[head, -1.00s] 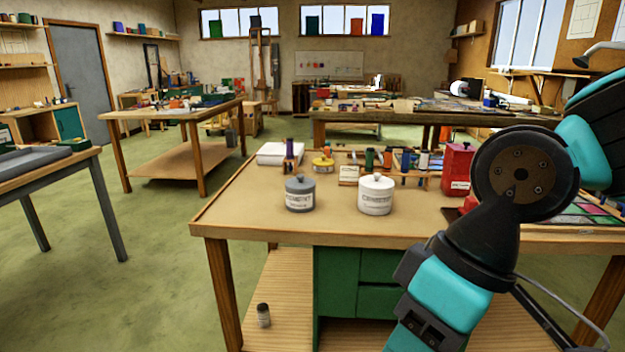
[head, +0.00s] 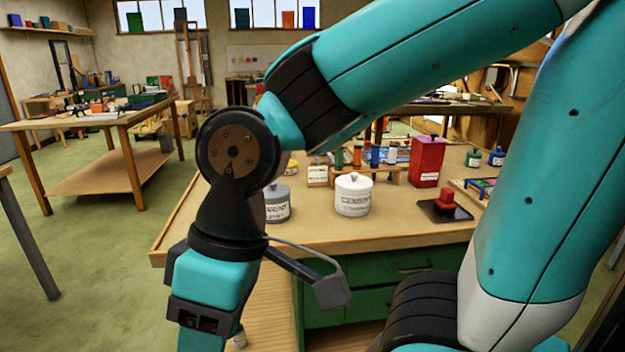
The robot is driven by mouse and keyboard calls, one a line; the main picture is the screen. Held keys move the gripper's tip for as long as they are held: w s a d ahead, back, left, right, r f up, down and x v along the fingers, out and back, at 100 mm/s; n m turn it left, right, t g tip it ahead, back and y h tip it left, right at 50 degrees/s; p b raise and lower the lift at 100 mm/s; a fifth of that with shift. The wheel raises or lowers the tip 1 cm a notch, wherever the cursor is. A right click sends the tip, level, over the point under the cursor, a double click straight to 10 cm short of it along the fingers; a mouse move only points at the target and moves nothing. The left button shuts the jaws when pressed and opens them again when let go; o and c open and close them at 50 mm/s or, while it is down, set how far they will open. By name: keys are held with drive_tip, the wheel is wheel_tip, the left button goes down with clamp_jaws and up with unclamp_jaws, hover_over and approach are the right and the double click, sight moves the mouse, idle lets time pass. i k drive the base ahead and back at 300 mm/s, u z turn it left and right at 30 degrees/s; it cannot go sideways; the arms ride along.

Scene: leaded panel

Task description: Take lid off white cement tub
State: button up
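The white cement tub (head: 353,201) stands upright on the wooden workbench (head: 317,236), near its front edge. Its white lid (head: 353,183), with a small knob on top, sits on it. A grey tub (head: 277,210) with a grey lid stands to its left, partly hidden behind my arm. My arm reaches across from the right and bends down left of the tubs, apart from the white one. The end of my arm runs off the bottom edge, so my gripper's fingers are not visible.
Behind the white tub is a rack of coloured bottles (head: 375,158). A red canister (head: 426,161) and a red block on a dark pad (head: 447,206) stand to the right. Bare benchtop lies in front of the white tub. Another table (head: 128,117) stands at the back left.

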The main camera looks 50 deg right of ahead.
sight(354, 181)
drive_tip(key=z, duration=0.1)
drive_tip(key=i, duration=0.85)
drive_tip(key=z, duration=0.8)
drive_tip(key=i, duration=0.6)
drive_tip(key=z, duration=0.4)
